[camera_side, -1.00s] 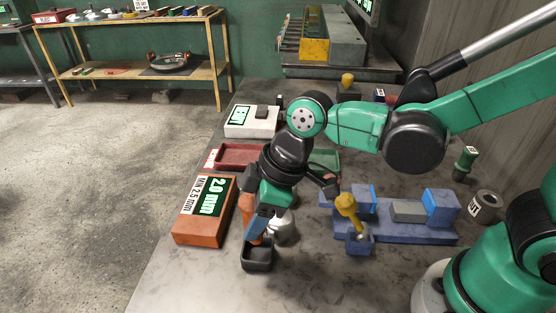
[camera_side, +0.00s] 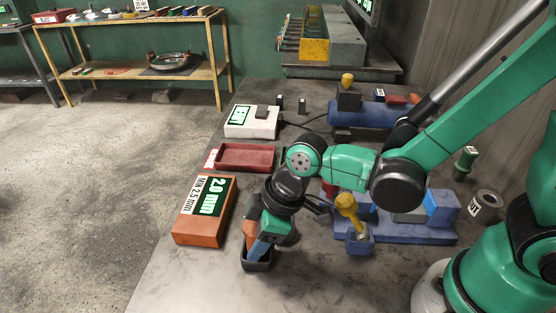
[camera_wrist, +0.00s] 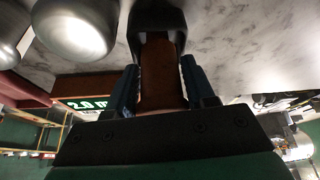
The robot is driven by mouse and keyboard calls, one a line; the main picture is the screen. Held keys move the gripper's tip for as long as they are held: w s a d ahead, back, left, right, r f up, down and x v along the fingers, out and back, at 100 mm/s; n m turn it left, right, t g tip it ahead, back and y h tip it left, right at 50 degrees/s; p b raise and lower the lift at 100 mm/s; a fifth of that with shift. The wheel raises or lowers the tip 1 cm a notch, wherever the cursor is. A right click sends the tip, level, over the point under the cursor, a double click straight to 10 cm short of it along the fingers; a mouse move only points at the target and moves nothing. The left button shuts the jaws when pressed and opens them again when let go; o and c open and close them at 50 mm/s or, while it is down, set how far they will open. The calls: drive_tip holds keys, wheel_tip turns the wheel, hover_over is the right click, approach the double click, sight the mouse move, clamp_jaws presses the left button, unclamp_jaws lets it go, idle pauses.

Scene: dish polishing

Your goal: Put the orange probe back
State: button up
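My gripper (camera_side: 260,250) points down at the black holder (camera_side: 257,265) at the front left of the bench. A strip of the orange probe (camera_side: 250,229) shows beside the blue fingers in the side view. In the wrist view the orange probe (camera_wrist: 160,75) lies between both fingers of my gripper (camera_wrist: 160,88), which look closed against its sides. The probe's far end goes into the dark holder (camera_wrist: 157,18). How deep it sits is hidden.
An orange gauge box (camera_side: 205,210) reading 2.0 mm stands left of the holder, with a red tray (camera_side: 245,157) behind it. A blue fixture (camera_side: 405,232) with a yellow-knobbed part (camera_side: 347,205) is to the right. Metal domes (camera_wrist: 75,30) show in the wrist view. The front bench is clear.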

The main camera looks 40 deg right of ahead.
drive_tip(key=o, duration=0.4)
drive_tip(key=v, duration=1.2)
drive_tip(key=w+d+m+t+h, duration=0.1)
drive_tip(key=d+m+t+h, duration=0.2)
drive_tip(key=d+m, duration=0.7)
drive_tip(key=d+f+t, duration=0.1)
drive_tip(key=d, duration=0.1)
drive_tip(key=shift+w+d+m+h, duration=0.25)
drive_tip(key=shift+w+m+h, duration=0.05)
drive_tip(key=shift+w+m, duration=0.1)
